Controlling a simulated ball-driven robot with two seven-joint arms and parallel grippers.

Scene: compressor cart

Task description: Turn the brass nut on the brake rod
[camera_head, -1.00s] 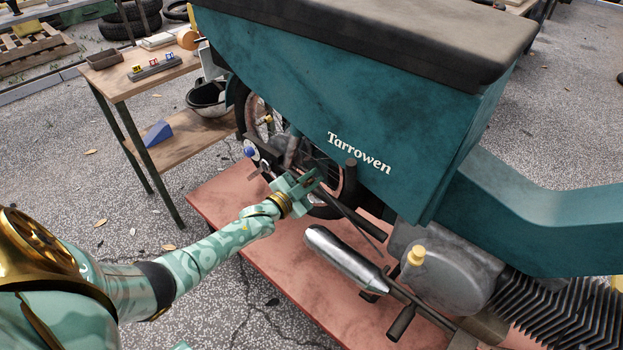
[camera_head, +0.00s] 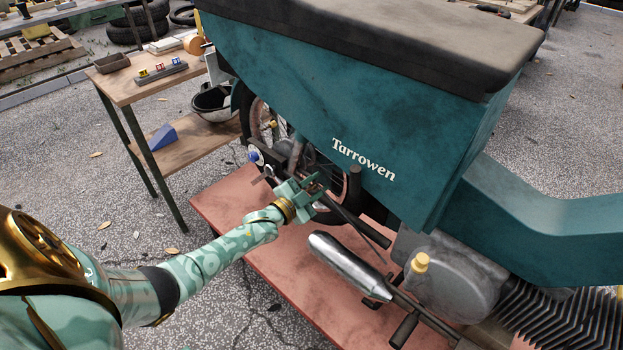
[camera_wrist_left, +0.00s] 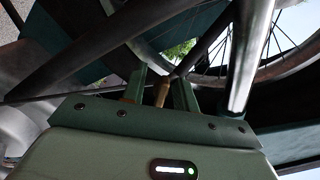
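The teal cart with the name Tarrowen (camera_head: 363,160) stands on a reddish platform. My left gripper (camera_head: 310,188) reaches in beside its wheel, among the dark rods low on the cart. In the left wrist view a small brass nut (camera_wrist_left: 162,93) sits on the thin dark brake rod (camera_wrist_left: 199,50). The nut lies between the two green fingers of my left gripper (camera_wrist_left: 160,88). Gaps show beside the nut, so the fingers look open around it. In the head view my gripper hides the nut. My right gripper is not in view.
A silver muffler (camera_head: 345,264) and a grey engine casing (camera_head: 450,280) with a yellow cap are near my left arm. The wheel's spokes (camera_wrist_left: 270,45) are close to the fingers. A wooden workbench (camera_head: 150,85) stands at the left. The reddish platform (camera_head: 235,205) is under the cart.

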